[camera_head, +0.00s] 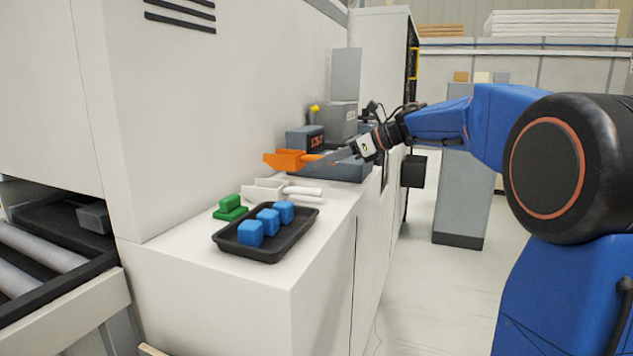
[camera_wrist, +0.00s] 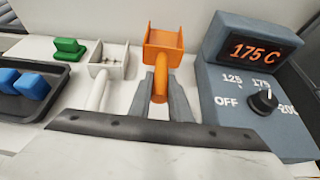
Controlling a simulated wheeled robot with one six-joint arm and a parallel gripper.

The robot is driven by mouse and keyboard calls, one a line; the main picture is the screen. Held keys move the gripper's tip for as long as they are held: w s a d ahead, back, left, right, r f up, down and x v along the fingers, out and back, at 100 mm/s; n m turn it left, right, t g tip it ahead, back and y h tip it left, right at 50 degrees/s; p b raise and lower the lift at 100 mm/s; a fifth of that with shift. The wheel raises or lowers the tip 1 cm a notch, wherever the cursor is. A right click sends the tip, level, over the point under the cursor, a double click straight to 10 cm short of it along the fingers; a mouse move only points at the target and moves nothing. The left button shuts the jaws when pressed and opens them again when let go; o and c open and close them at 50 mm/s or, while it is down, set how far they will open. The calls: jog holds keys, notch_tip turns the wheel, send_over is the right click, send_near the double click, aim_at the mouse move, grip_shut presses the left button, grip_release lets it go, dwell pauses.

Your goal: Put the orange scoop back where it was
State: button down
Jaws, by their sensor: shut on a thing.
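The orange scoop (camera_head: 286,160) has a box-shaped head and a round handle, and my gripper (camera_head: 328,158) is shut on its handle. In the wrist view the orange scoop (camera_wrist: 164,48) points away from me, with its handle between the two grey fingers of my gripper (camera_wrist: 160,92). It is over the white counter, between a white scoop (camera_wrist: 104,72) and the grey control box (camera_wrist: 250,85). The white scoop lies on the counter with its handle toward the wrist camera. I cannot tell whether the orange scoop touches the counter.
A black tray (camera_head: 285,244) with blue blocks (camera_head: 268,219) stands at the counter's front, beside a green piece (camera_head: 230,207). The control box reads 175 C and has a black knob (camera_wrist: 264,98). A tall white machine wall (camera_head: 200,120) rises behind the counter.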

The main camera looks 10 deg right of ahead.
aim_at(328, 191)
jog(key=shift+f, duration=2.85)
jog(key=c, duration=1.6)
grip_release()
jog(key=shift+c, duration=0.2)
jog(key=shift+d, duration=0.1)
jog(key=v, duration=1.2)
